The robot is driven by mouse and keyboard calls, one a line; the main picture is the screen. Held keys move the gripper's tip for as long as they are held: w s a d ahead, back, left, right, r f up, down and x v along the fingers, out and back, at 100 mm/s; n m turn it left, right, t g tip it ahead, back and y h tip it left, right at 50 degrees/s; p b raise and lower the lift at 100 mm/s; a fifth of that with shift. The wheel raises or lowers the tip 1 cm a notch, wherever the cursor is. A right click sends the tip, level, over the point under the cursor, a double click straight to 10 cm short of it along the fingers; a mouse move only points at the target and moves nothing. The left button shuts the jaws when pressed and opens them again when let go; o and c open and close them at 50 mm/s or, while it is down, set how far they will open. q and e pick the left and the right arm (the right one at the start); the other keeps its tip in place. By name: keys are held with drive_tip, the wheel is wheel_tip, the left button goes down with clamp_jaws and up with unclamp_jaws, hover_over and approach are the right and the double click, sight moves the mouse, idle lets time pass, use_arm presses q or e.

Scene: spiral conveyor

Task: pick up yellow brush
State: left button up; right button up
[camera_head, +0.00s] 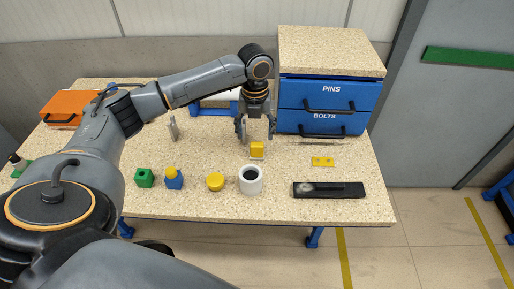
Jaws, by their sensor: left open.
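The yellow brush (257,149), a small yellow block with a pale lower edge, stands on the speckled table (210,152) near its middle. My left gripper (256,134) points down just above and behind the brush in the picture. Its two fingers are spread, one to each side, and nothing is between them that I can make out. Whether the fingertips are level with the top of the brush I cannot tell. My right gripper is not in view.
A blue drawer unit (325,104) stands close right of the gripper. In front are a white cup (250,180), a yellow round piece (215,182), a blue block (174,181) and a green block (144,178). A yellow plate (322,161) and black tray (345,190) lie right.

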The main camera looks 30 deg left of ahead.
sight(257, 144)
use_arm(q)
drive_tip(key=shift+w+f, duration=0.15)
drive_tip(key=shift+f, duration=0.5)
drive_tip(key=shift+w+f, duration=0.15)
drive_tip(key=shift+f, duration=0.45)
wheel_tip(257, 144, down, 2)
drive_tip(key=shift+d+f+p, duration=0.1)
drive_tip(key=shift+p, duration=0.6)
wheel_tip(257, 144, down, 2)
drive_tip(key=shift+f+p, duration=0.25)
drive_tip(key=shift+p, duration=0.05)
drive_tip(key=shift+f, duration=0.45)
drive_tip(key=shift+c, duration=0.2)
drive_tip(key=c, duration=1.1)
drive_tip(key=shift+c, duration=1.1)
drive_tip(key=shift+s, duration=0.1)
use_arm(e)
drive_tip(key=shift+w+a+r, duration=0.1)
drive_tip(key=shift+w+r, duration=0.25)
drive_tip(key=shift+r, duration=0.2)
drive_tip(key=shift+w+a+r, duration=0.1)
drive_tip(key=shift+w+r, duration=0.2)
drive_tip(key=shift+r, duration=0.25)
